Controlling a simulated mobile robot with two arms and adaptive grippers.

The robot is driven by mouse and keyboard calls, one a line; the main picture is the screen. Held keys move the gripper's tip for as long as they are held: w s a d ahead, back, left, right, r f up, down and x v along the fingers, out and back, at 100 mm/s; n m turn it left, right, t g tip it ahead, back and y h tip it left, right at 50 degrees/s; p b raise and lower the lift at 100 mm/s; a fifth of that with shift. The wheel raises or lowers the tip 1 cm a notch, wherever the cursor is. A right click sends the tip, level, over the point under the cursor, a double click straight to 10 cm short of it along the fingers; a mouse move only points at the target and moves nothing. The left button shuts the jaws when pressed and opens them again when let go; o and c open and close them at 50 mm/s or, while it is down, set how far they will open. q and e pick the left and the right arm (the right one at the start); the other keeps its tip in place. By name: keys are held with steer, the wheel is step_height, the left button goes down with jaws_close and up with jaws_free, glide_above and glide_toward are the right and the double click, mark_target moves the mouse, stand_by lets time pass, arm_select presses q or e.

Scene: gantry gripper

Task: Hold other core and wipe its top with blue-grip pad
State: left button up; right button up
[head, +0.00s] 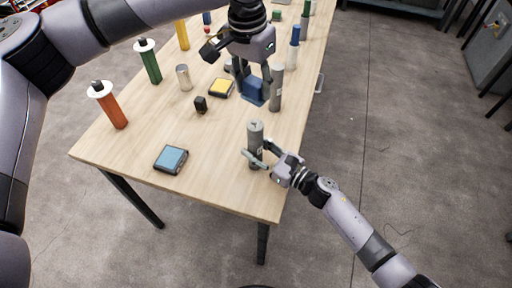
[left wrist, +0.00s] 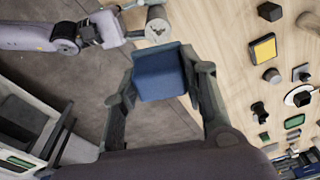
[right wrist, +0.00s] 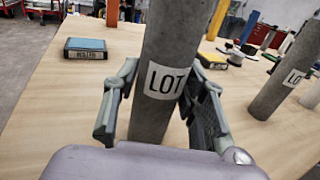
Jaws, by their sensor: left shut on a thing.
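The upright grey core (head: 255,133) stands near the table's right front edge. My right gripper (head: 262,155) has its fingers on either side of it, low down. In the right wrist view a LOT label shows on this core (right wrist: 163,60) between the fingers (right wrist: 160,100); whether they press on it is unclear. My left gripper (head: 252,82) is shut on the blue-grip pad (head: 254,91), above the table and behind this core. The pad (left wrist: 158,75) also shows in the left wrist view, apart from the core's top (left wrist: 157,22). A second grey core (head: 277,88) stands beside the pad.
A blue-topped pad (head: 171,159) lies at the front left and a yellow-topped one (head: 222,88) farther back. A small black block (head: 201,105), a metal can (head: 184,77), and orange (head: 112,108) and green (head: 150,65) rolls stand to the left. The front middle of the table (head: 215,150) is clear.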

jaws_close()
stand_by(0.7)
